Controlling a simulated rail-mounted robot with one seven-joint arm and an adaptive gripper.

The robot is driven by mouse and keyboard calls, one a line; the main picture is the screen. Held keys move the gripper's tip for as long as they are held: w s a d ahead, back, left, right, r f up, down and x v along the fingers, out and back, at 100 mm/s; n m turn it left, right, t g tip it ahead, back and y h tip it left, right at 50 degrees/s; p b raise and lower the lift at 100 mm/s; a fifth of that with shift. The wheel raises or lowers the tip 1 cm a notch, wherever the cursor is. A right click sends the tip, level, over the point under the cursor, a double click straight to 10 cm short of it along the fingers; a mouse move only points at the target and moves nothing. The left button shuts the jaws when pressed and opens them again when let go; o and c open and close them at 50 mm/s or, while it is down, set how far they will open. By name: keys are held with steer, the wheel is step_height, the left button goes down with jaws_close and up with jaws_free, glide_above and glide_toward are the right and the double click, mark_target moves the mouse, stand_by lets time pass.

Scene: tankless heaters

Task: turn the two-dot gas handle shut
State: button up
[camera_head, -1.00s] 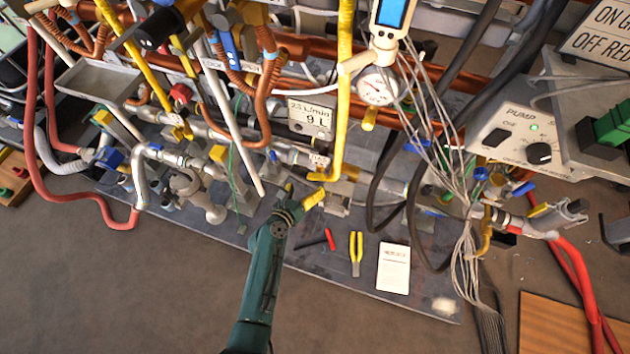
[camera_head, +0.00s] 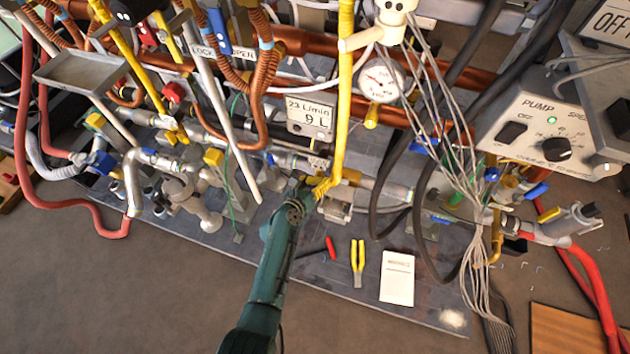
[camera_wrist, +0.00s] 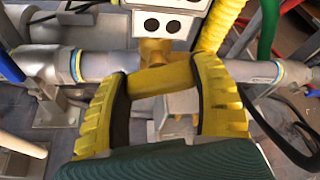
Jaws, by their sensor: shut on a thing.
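The two-dot gas handle (camera_wrist: 162,80) is a yellow bar on a brass valve stem in the wrist view, just below a white plate with two black dots (camera_wrist: 168,24). The bar lies roughly along the grey pipe (camera_wrist: 102,66), slightly tilted. My gripper (camera_wrist: 164,76) has a yellow ribbed finger at each end of the bar, shut on it. In the head view my gripper (camera_head: 314,187) is at the pipe beside the yellow vertical pipe, and its fingers hide most of the handle.
A yellow corrugated pipe (camera_wrist: 220,25) rises close by the right finger. A gauge (camera_head: 379,84) and hanging grey cables are to the right. Pliers (camera_head: 358,262), a red-handled tool (camera_head: 330,248) and a white card (camera_head: 397,278) lie on the bench in front.

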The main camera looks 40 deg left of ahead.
steer(key=shift+r+m+y+p, duration=0.3)
steer(key=shift+m+p, duration=0.3)
steer(key=shift+p, duration=0.55)
steer(key=shift+f+m+g+y+p, duration=0.25)
steer(key=shift+m+g+y+p, duration=0.35)
steer(key=shift+m, duration=0.3)
steer(key=o, duration=1.2)
steer(key=shift+s+f, duration=0.1)
steer(key=v, duration=0.7)
steer(key=shift+s+d, duration=0.1)
steer(key=shift+s, duration=0.05)
